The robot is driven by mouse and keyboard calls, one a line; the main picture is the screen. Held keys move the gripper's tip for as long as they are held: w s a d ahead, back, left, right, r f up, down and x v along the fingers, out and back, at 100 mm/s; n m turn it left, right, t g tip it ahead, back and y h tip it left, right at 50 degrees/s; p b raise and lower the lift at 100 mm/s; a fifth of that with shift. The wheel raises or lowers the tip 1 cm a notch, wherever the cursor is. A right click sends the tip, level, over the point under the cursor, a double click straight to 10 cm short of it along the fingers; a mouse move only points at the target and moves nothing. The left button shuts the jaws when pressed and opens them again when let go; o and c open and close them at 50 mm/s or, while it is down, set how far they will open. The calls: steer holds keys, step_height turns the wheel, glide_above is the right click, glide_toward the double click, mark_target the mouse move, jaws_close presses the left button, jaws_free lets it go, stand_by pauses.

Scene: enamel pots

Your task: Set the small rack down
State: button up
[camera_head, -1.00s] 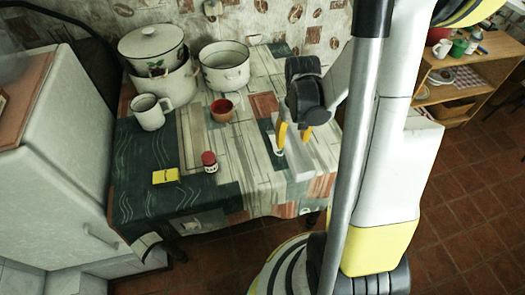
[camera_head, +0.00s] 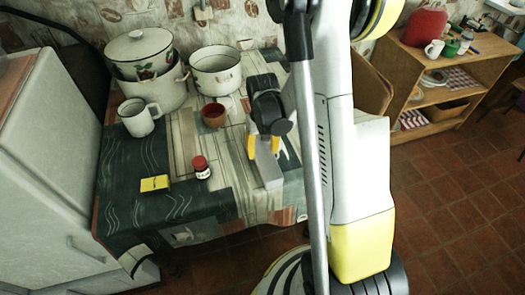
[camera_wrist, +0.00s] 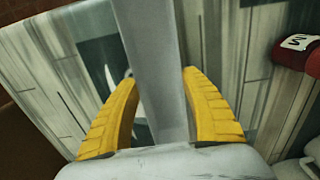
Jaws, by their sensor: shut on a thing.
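The small rack (camera_head: 267,171) is a plain grey, narrow piece held below my gripper (camera_head: 263,146), over the right part of the cloth-covered table (camera_head: 185,150). In the wrist view the rack (camera_wrist: 152,70) runs as a grey bar between the two yellow fingers of my gripper (camera_wrist: 158,108), which are shut on it. The rack is over or on the table's right side; I cannot tell whether its underside touches the cloth. Part of it is hidden by the fingers.
A red-brown cup (camera_head: 214,115), a red-capped jar (camera_head: 201,167) and a yellow box (camera_head: 155,183) stand left of the rack. A white mug (camera_head: 138,117), stacked pots (camera_head: 150,85) and another pot (camera_head: 216,70) are farther back. Bare cloth surrounds the rack.

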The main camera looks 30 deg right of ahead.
steer(key=shift+f, duration=0.1)
steer(key=o, duration=1.2)
steer(key=shift+o, duration=0.2)
step_height(320, 180, up, 11)
steer(key=p, duration=0.5)
step_height(320, 180, up, 10)
steer(key=r+n+t, duration=0.1)
steer(key=t, duration=0.2)
glide_above(262, 158)
steer(key=s+a, duration=0.3)
steer(key=a, duration=0.3)
steer(key=s+a+r+n+t, duration=0.2)
steer(key=s+a+r+t, duration=0.2)
steer(key=s+a, duration=0.3)
steer(key=shift+a+v, duration=0.2)
steer(key=shift+v, duration=0.8)
steer(key=shift+w+r, duration=0.1)
